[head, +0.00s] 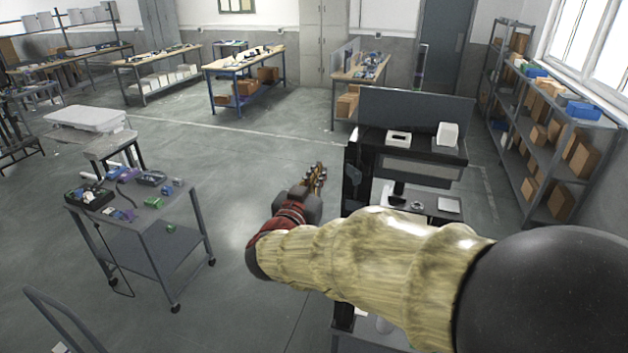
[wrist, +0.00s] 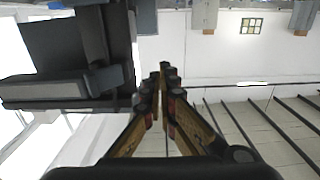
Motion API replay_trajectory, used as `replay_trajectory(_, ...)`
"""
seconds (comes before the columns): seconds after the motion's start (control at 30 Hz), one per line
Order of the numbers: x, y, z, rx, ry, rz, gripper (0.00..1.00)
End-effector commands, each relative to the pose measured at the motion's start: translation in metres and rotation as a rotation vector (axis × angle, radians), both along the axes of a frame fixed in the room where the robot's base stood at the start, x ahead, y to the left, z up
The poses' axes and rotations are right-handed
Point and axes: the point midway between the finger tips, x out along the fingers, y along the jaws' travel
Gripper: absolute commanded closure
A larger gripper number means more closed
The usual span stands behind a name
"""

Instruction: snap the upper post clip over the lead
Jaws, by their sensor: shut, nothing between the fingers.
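My gripper (head: 319,172) is in front of a dark upright post (head: 352,185) of the lift column station, a little to its left in the head view. In the wrist view my gripper (wrist: 160,80) has its brown and black fingers together at the tips, with nothing between them. A dark part of the station (wrist: 75,55) fills the upper left of the wrist view, apart from the fingers. I cannot make out the upper post clip or the lead in either view. My sleeved arm hides the lower part of the station.
The station's black shelf (head: 425,150) carries a white box (head: 447,134) and a white tray (head: 398,138). A grey cart (head: 185,215) with small parts stands at the left. Shelving (head: 545,130) lines the right wall. The floor between cart and station is clear.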

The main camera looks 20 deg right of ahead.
Motion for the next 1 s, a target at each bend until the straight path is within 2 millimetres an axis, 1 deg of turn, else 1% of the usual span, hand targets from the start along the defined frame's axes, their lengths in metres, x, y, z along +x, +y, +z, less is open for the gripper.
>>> replay_trajectory(0.47,0.002,-0.001,0.000,0.000,0.000,0.001,1.00)
replay_trajectory(0.67,-0.004,0.003,0.001,0.000,-0.001,0.001,1.00)
replay_trajectory(1.0,-0.019,0.014,0.000,0.000,0.000,0.002,1.00)
